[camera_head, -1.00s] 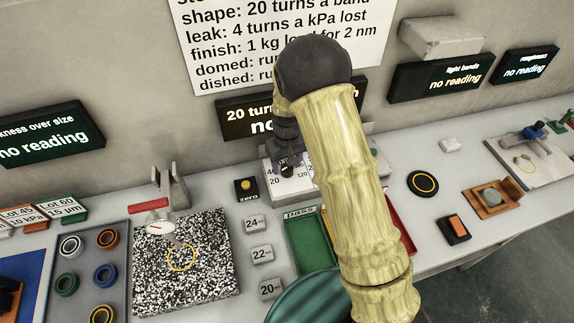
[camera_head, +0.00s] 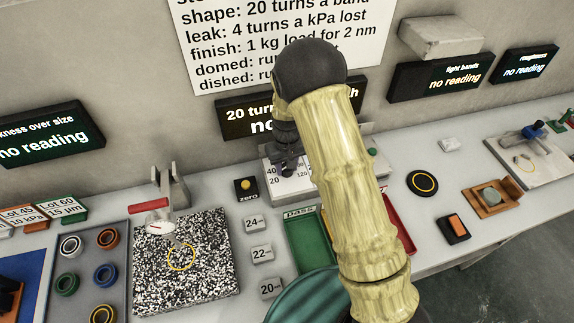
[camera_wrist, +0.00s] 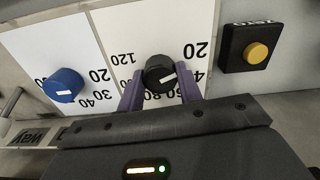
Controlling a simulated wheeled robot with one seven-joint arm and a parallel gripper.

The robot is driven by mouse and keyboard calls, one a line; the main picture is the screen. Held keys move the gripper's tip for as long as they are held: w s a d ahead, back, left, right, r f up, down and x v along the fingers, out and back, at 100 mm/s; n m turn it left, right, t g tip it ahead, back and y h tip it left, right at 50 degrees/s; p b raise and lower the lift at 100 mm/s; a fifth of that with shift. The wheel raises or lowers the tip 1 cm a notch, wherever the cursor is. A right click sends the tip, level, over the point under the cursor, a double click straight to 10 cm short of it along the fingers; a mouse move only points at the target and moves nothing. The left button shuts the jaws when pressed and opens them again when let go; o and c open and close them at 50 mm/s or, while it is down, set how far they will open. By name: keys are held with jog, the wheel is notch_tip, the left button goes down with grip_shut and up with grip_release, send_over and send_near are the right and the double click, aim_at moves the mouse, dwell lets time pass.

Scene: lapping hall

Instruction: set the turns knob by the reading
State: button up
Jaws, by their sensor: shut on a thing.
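A black knob (camera_wrist: 158,71) with a white pointer line sits on a white dial plate with a printed scale, where 20, 40, 80 and 120 can be read. My gripper (camera_wrist: 160,90) is shut on this knob, with a purple finger on each side. The pointer slants towards the right-hand numbers; its exact setting is hard to tell. In the head view my gripper (camera_head: 288,160) is at the dial panel (camera_head: 290,190), partly hidden by my arm. A blue knob (camera_wrist: 63,85) with a white pointer sits on the neighbouring plate, marked 20, 30 and 40.
Several wall displays read "no reading", such as the light bands one (camera_head: 440,78). The display (camera_head: 235,120) behind my arm is partly covered. A wall sign (camera_head: 225,50) says 20 turns a band. A yellow zero button (camera_wrist: 257,52) is beside the dial. A green pass tray (camera_head: 308,240) is near.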

jog(key=shift+m, duration=0.4)
jog(key=m+p, duration=0.1)
jog(key=m, duration=0.3)
jog(key=shift+r, duration=0.1)
jog(key=shift+m+p, duration=0.6)
jog(key=shift+m, duration=1.2)
jog(key=o, duration=1)
notch_tip(320, 180, up, 17)
jog(key=b, duration=0.1)
jog(key=shift+r, duration=0.15)
